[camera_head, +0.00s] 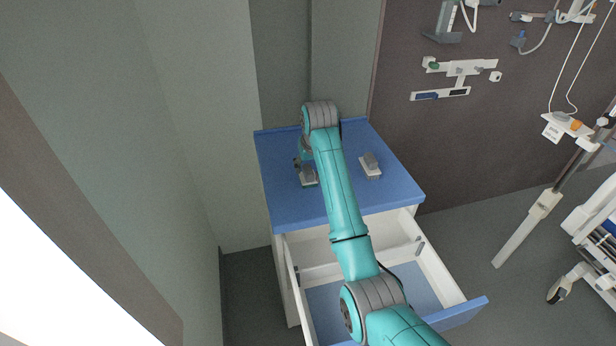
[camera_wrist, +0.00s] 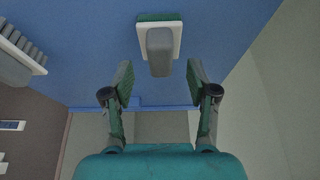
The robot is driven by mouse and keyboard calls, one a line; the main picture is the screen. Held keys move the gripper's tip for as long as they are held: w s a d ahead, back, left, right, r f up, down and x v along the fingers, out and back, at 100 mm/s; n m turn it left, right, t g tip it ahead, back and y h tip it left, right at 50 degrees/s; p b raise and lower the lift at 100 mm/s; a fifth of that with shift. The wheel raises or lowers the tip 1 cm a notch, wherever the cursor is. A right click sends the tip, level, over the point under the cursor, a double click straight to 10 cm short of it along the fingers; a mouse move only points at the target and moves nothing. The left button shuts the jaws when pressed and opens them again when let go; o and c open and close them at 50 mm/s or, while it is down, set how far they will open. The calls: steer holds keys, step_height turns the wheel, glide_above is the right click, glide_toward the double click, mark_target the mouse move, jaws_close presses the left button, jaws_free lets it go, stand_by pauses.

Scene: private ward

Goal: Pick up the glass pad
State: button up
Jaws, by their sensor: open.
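A small pad with a white base, a green underside and a grey handle, likely the glass pad (camera_wrist: 160,45), lies on the blue cabinet top. In the wrist view it is just beyond my gripper (camera_wrist: 159,82), roughly centred between the fingertips and not held.
A second grey-and-white item with bristle-like ridges (camera_wrist: 22,52) lies on the cabinet top, right of my arm in the head view (camera_head: 370,166). The cabinet's drawer (camera_head: 437,271) is open below my arm. A wall (camera_head: 205,120) rises close to the cabinet's left side.

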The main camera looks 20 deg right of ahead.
mark_target(308, 169)
steer(key=shift+x, duration=1.65)
jaws_close()
steer(key=shift+r, duration=0.1)
